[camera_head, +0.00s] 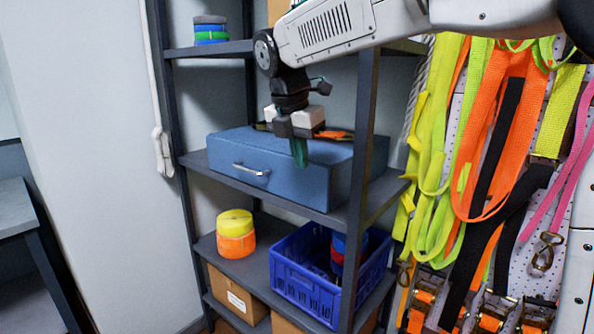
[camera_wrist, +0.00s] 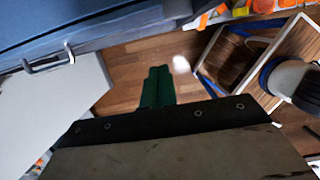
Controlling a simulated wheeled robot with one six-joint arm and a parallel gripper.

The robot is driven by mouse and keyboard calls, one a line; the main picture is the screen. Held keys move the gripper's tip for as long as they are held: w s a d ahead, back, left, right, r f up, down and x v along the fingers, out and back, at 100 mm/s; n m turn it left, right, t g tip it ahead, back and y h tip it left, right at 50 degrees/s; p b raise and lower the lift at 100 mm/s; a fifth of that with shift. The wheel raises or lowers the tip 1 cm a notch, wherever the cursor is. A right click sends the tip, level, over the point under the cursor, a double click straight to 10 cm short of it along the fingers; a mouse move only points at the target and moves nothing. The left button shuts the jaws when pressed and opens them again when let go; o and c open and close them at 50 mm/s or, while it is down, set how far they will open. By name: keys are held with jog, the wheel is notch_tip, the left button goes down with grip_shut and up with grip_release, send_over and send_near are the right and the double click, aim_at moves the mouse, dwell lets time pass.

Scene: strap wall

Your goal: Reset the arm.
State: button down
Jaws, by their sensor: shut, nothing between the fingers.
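My gripper (camera_head: 299,152) hangs from my arm at the top centre of the head view, fingers pointing down. Its green fingers are together with nothing between them. They overlap the blue case (camera_head: 262,190) on the middle shelf in the picture; in the wrist view they (camera_wrist: 158,86) show over the wood floor, with the case's handle (camera_wrist: 48,62) off to the left. Whether the fingers touch the case cannot be told.
A grey shelf unit (camera_head: 364,130) holds the case, a blue crate (camera_head: 300,282) and yellow and orange rolls (camera_head: 235,234). Bright straps (camera_head: 497,130) hang on the right. A grey table (camera_head: 18,212) stands at left. An orange item (camera_head: 335,135) lies on the case.

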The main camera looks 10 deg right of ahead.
jog(key=s+d+f+m, duration=0.4)
jog(key=s+m, duration=0.4)
jog(key=s, duration=0.2)
jog(key=s+d+f+m+y, duration=0.1)
jog(key=s+d+f+m, duration=0.3)
jog(key=s+m, duration=0.5)
jog(key=s+d+f+m+y, duration=0.1)
jog(key=s+d+f+m, duration=0.3)
jog(key=s+m, duration=0.4)
jog(key=shift+s+d+m, duration=0.3)
jog(key=shift+s+d, duration=0.2)
jog(key=shift+s, duration=2)
jog(key=shift+f, duration=0.1)
